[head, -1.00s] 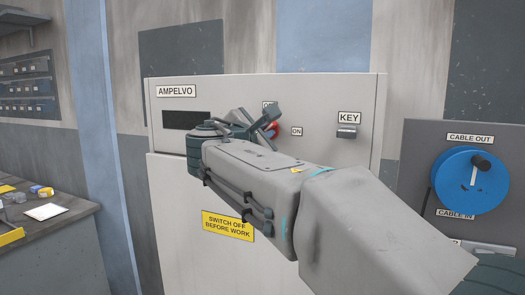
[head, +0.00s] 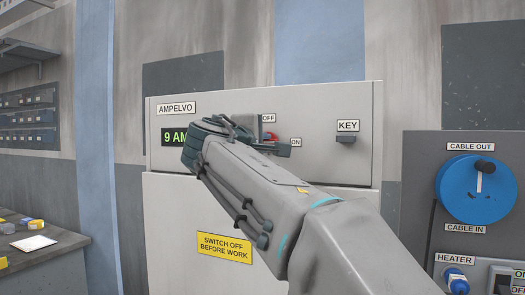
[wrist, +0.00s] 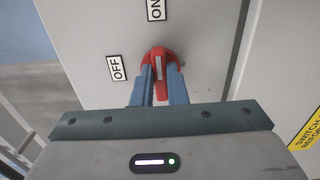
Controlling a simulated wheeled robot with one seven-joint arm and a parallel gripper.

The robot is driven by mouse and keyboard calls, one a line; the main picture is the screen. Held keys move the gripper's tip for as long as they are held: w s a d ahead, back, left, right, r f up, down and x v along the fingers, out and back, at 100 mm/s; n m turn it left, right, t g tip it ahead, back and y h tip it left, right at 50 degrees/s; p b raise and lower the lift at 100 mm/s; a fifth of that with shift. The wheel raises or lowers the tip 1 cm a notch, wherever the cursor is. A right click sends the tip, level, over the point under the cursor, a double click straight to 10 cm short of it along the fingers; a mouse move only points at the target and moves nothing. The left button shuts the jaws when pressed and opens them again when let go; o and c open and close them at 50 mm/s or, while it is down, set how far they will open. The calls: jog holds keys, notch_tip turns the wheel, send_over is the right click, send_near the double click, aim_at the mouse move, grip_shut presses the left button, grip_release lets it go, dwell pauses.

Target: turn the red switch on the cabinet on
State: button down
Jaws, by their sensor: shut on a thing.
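The red switch (wrist: 162,60) is on the front of the grey cabinet (head: 310,165). A bit of its red also shows in the head view (head: 271,136), mostly hidden by my gripper. My gripper (wrist: 158,82) has its two fingers closed on either side of the switch handle. The handle's pale stripe lines up with the ON label (wrist: 156,10), and the OFF label (wrist: 117,68) is to its side. The cabinet's display (head: 174,137) is lit green and reads "9 A…", its end covered by my gripper.
A KEY fitting (head: 345,138) sits right of the switch. A blue cable dial (head: 470,196) is on a separate panel at the right. A cluttered bench (head: 50,250) stands at the left. My arm crosses the cabinet front.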

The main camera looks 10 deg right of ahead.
dwell(0.4)
jog(key=c, duration=1.4)
grip_release()
jog(key=shift+c, duration=0.2)
jog(key=b+v, duration=0.1)
jog(key=v, duration=1.2)
jog(key=shift+s+a, duration=0.3)
